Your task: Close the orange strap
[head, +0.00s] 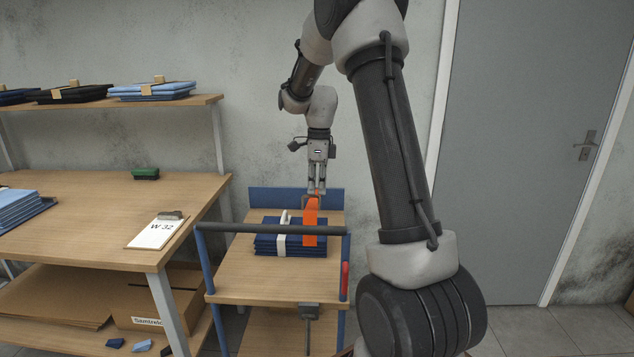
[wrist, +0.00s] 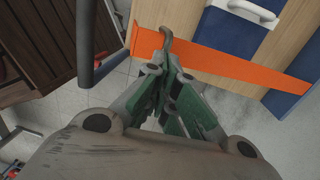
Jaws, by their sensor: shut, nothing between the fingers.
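The orange strap (head: 310,228) lies over the right part of a dark blue folded stack (head: 266,243) on the trolley's upper shelf. In the wrist view the strap (wrist: 225,66) is a wide flat band crossing the picture beyond my fingers. My gripper (head: 316,192) points down at the strap's upper end, shut and empty. In the wrist view its fingertips (wrist: 172,68) are together, with a grey hooked piece (wrist: 167,38) before the strap. I cannot tell whether they touch the strap.
A white strap (head: 283,232) crosses the stack's left part. The trolley (head: 225,289) has a dark front handle bar (head: 270,229) and a blue back panel (head: 265,197). A wooden table (head: 75,207) with a clipboard (head: 157,232) stands close on the left. A grey door (head: 530,130) is at right.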

